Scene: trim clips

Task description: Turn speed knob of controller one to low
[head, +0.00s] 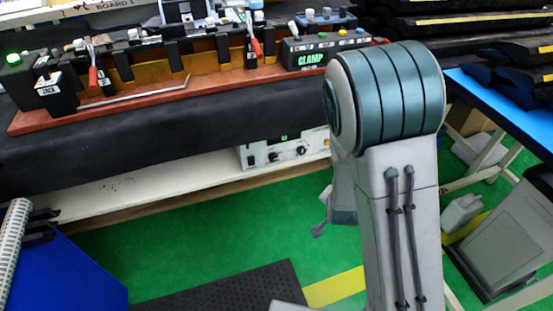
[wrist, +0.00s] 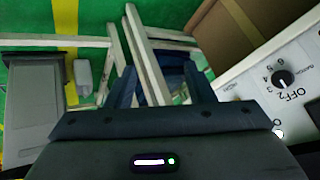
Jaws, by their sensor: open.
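A white controller box (head: 255,154) with dark knobs sits on the low shelf under the bench in the head view, partly hidden by my arm. In the wrist view, the white controller panel (wrist: 301,98) fills the right edge. A black knob (wrist: 285,78) there has a white pointer and printed numbers around it, with "OFF" beside it. I cannot tell whether this is the speed knob or which controller this is. My gripper (wrist: 160,88) is open and empty, its two dark fingers to the left of the panel and apart from the knob. My arm mostly hides the gripper in the head view.
The bench above holds a red-brown fixture board (head: 100,109) with clamps and a CLAMP box (head: 307,55). The white shelf (head: 150,190) is clear left of the controller. White frame legs (wrist: 150,60) and a grey bin (wrist: 35,100) stand beyond my gripper.

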